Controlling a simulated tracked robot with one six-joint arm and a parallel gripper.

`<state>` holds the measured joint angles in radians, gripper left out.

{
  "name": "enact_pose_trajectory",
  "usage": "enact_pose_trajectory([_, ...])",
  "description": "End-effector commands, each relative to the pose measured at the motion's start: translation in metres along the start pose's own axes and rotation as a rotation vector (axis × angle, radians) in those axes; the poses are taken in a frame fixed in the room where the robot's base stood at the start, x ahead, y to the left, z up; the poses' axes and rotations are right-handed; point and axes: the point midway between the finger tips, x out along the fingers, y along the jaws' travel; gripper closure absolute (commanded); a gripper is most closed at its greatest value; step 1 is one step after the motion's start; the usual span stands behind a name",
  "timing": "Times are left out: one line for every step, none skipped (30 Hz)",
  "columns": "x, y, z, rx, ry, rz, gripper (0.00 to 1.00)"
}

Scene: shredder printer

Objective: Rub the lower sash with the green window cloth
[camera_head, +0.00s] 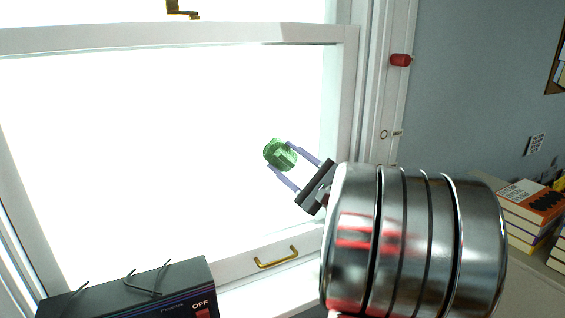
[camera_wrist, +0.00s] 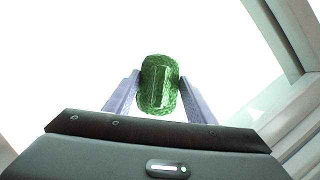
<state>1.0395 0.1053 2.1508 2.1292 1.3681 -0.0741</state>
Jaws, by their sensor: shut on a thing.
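My gripper (camera_head: 282,164) is shut on the green window cloth (camera_head: 280,153), a bunched, textured green wad. The cloth sits between the two fingertips and also shows in the wrist view (camera_wrist: 158,86). The lower sash is a white frame (camera_head: 200,34) around a bright, overexposed pane, with a brass handle (camera_head: 276,257) on its bottom rail. The cloth is in front of the pane's right part in the head view. I cannot tell whether it touches the glass.
A black device (camera_head: 130,295) marked OFF stands at the lower left before the window. Books (camera_head: 528,212) are stacked on a surface at the right. A red knob (camera_head: 400,60) is on the window's right frame. A brass latch (camera_head: 181,9) is above the sash.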

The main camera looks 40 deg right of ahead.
Motion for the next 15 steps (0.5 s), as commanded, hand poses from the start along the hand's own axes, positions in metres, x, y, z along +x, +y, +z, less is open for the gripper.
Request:
enact_pose_trajectory([0.000,-0.002,-0.002,0.000,0.006,-0.004,0.68])
enact_pose_trajectory([0.000,-0.002,-0.002,0.000,0.006,-0.004,0.68])
enact_pose_trajectory([0.000,-0.002,-0.002,0.000,0.006,-0.004,0.68])
enact_pose_trajectory([0.000,-0.002,-0.002,0.000,0.006,-0.004,0.68])
enact_pose_trajectory([0.000,-0.002,-0.002,0.000,0.006,-0.005,0.68])
enact_pose_trajectory([0.000,-0.003,-0.003,0.000,0.007,-0.005,0.68])
enact_pose_trajectory([0.000,-0.003,-0.004,0.000,0.007,-0.005,0.68])
enact_pose_trajectory([-0.001,-0.004,-0.004,0.000,0.007,-0.005,0.68])
enact_pose_trajectory([-0.001,-0.005,-0.006,0.000,0.008,-0.006,0.68])
enact_pose_trajectory([-0.002,-0.007,-0.007,0.000,0.008,-0.006,0.68])
enact_pose_trajectory([-0.002,-0.008,-0.008,0.000,0.008,-0.006,0.68])
enact_pose_trajectory([-0.003,-0.010,-0.010,0.001,0.008,-0.006,0.68])
enact_pose_trajectory([-0.004,-0.011,-0.011,0.001,0.009,-0.006,0.68])
enact_pose_trajectory([-0.005,-0.012,-0.013,0.001,0.009,-0.005,0.68])
enact_pose_trajectory([-0.005,-0.014,-0.014,0.001,0.009,-0.005,0.68])
